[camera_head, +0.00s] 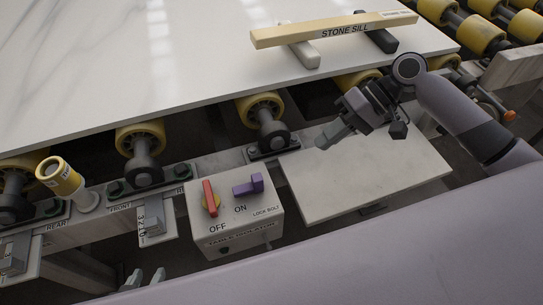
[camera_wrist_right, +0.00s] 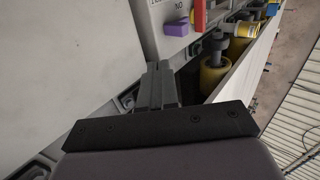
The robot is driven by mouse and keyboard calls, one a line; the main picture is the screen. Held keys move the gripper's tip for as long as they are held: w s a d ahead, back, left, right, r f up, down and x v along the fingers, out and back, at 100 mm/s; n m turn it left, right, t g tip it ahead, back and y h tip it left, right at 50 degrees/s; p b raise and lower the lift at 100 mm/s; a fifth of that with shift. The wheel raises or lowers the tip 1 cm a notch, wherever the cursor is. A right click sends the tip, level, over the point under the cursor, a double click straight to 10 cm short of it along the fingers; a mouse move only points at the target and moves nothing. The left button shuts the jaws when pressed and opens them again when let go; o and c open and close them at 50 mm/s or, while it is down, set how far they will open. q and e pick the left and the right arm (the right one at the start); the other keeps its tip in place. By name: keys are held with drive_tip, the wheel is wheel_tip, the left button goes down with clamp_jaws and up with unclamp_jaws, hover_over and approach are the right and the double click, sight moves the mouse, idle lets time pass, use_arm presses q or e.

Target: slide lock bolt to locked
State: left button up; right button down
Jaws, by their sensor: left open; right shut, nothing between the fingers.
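The purple lock bolt (camera_head: 249,187) sits on top of a pale control box (camera_head: 237,224), right of the red rotary handle (camera_head: 209,198). "ON" is printed beside the bolt, "OFF" below the red handle, and "LOCK BOLT" near the right edge. In the right wrist view the purple bolt (camera_wrist_right: 176,29) is beyond the fingertips, apart from them. My right gripper (camera_head: 327,142) is shut and empty, above the pale plate to the right of the box; its closed fingers (camera_wrist_right: 158,80) also show in the wrist view. My left gripper (camera_head: 146,279) is open at the bottom edge, left of the box, only its fingertips showing.
A flat pale plate (camera_head: 375,177) lies right of the box. Behind are yellow rollers (camera_head: 262,108) under a white slab (camera_head: 130,55) with a yellow "STONE SILL" bar (camera_head: 335,30). A yellow-capped post (camera_head: 58,174) stands at left. Open space shows above the box top.

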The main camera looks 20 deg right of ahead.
drive_tip(key=shift+w+d+r, duration=0.1)
drive_tip(key=shift+w+r, duration=0.05)
drive_tip(key=shift+r, duration=0.1)
approach(248, 186)
drive_tip(key=d+f, duration=0.2)
drive_tip(key=f, duration=0.1)
drive_tip(key=shift+d+f+b, duration=0.1)
drive_tip(key=shift+d+b, duration=0.2)
drive_tip(key=shift+d, duration=0.05)
drive_tip(key=a, duration=0.3)
drive_tip(key=shift+a, duration=0.35)
